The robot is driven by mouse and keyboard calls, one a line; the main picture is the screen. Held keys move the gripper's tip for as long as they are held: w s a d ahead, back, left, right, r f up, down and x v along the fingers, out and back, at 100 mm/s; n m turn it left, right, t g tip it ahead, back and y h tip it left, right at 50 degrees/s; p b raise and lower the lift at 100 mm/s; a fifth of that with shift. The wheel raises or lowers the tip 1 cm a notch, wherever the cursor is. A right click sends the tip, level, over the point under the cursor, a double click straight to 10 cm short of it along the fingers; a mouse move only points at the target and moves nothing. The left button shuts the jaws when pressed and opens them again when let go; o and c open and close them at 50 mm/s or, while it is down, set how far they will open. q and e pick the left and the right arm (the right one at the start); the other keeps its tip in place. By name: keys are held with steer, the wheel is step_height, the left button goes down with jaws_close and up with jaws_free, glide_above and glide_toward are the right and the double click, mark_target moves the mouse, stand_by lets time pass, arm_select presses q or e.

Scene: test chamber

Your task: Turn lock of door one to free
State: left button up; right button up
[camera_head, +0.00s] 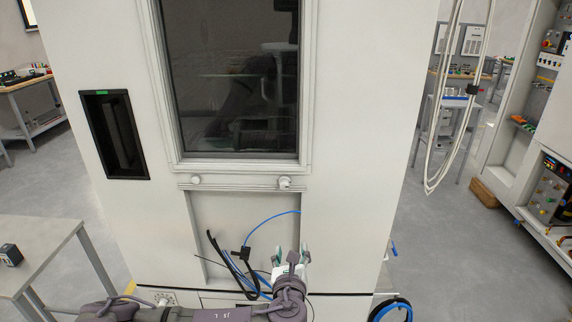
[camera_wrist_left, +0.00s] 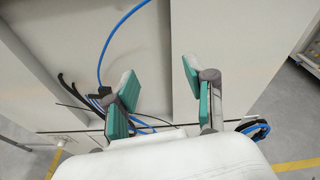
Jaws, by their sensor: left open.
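The white chamber front (camera_head: 350,120) stands ahead, with a dark window (camera_head: 235,80) in a pale frame. A black recessed handle (camera_head: 115,135) with a green label on top is left of the window. Two small round knobs, a left knob (camera_head: 195,180) and a right knob (camera_head: 284,183), sit on the rail below the window. I cannot tell which part is the lock of door one. My left gripper (camera_head: 290,258) is low in front of the chamber, below the right knob. It is open and empty; its green-padded fingers show apart in the left wrist view (camera_wrist_left: 160,88).
Blue and black cables (camera_head: 232,265) hang in the recessed panel beside my left gripper. A grey table (camera_head: 35,245) stands at left, and white cables (camera_head: 455,100) hang at right.

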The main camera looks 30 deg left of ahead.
arm_select(q)
steer(key=m+t+y+p, duration=0.1)
steer(key=m+t+p, duration=0.1)
glide_toward(284, 186)
steer(key=v, duration=0.4)
steer(key=p+x, duration=0.4)
steer(key=x, duration=0.8)
steer(key=shift+w+r, duration=0.1)
steer(key=shift+r, duration=0.05)
steer(key=shift+w+a, duration=0.3)
steer(key=shift+w, duration=0.25)
arm_select(e)
step_height(284, 186, up, 8)
steer(key=shift+d, duration=0.3)
arm_select(q)
steer(key=shift+c, duration=0.3)
arm_select(e)
steer(key=shift+f, duration=0.1)
arm_select(q)
jaws_close()
arm_select(e)
steer(key=shift+a+f, duration=0.1)
steer(key=shift+a, duration=0.1)
